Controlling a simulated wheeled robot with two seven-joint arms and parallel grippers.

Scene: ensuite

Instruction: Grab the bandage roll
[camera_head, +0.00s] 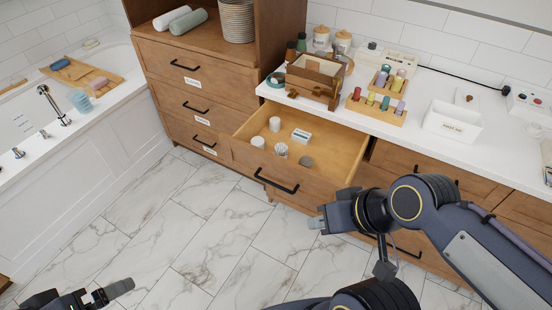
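An open wooden drawer (330,152) holds several small items. A white roll (274,124) stands near its back left. Another white roll (257,142) is at the left, and a whitish, textured roll (281,150) is near the front middle. I cannot tell for certain which is the bandage roll. My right gripper (316,224) is in front of the drawer and to its right, apart from the items, with nothing visible in it. My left gripper (122,288) is low at the bottom left over the floor, far from the drawer. The fingers' opening is unclear on both.
The drawer also holds a small white box (301,136) and a grey round item (306,161). The counter (412,135) above carries a wooden box (315,75), a rack of colored rolls (376,108) and a white bin (453,122). The marble floor (215,225) is clear.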

